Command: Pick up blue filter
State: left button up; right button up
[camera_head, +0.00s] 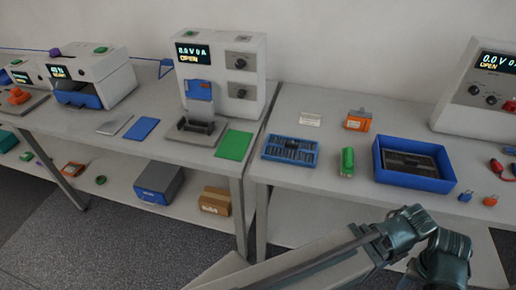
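A flat blue frame with dark slats, which looks like the blue filter (266,153), lies on the right-hand table, left of the green cylinder. It lies flat, near the table's front-left part, with nothing touching it. One of my arms crosses the lower right of the head view, its dark wrist joints below and to the right of the filter, well apart from it. No gripper fingers can be made out. Neither gripper shows.
A green cylinder (347,162) stands right of the filter, then a blue tray (380,172) holding a dark slab. An orange box (357,120) and white card (310,119) lie behind. A cycler (222,75), green plate (234,145) and blue plate (140,129) are on the left table.

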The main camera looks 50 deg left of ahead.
aim_at(288, 150)
jog(key=u, duration=1.4)
jog(key=i+j, duration=0.1)
jog(key=j, duration=0.3)
jog(key=i+j, duration=0.1)
jog(key=j, duration=0.25)
jog(key=i+j, duration=0.1)
jog(key=j, duration=0.3)
jog(key=i+j, duration=0.1)
jog(key=j, duration=0.3)
jog(key=z, duration=1.9)
